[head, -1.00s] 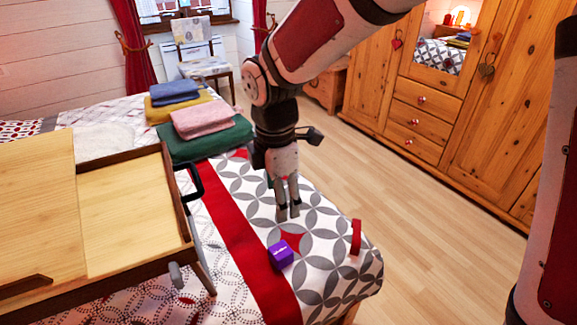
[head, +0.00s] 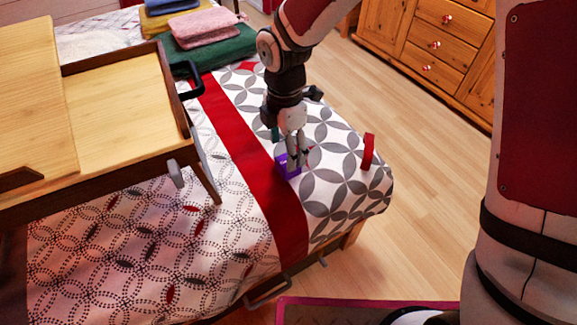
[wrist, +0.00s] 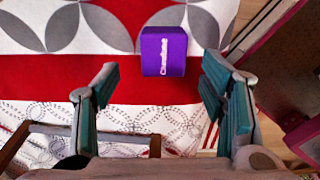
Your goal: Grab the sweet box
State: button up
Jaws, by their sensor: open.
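The sweet box is a small purple box (head: 288,167) with pale lettering. It stands on the bed's patterned cover, at the edge of the red stripe. In the wrist view the purple box (wrist: 163,51) lies ahead of the fingertips, between their lines and a little right of centre. My gripper (head: 298,154) is open, with teal finger pads (wrist: 160,85) apart on both sides and nothing between them. In the head view the fingers hang just over the box and partly hide it.
A wooden bed tray table (head: 125,115) stands on the bed to the left. A red object (head: 368,151) stands near the bed's right edge. Folded towels (head: 212,45) lie behind. Wooden floor (head: 440,160) is free to the right, before the drawers (head: 435,45).

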aim_at(279, 161)
jog(key=f+b, duration=0.1)
jog(key=f, duration=0.2)
jog(key=f+b, duration=0.1)
jog(key=f, duration=0.1)
jog(key=shift+d+f+b, duration=0.1)
jog(key=shift+d+b, duration=0.2)
jog(key=shift+c, duration=0.2)
jog(key=c, duration=1.2)
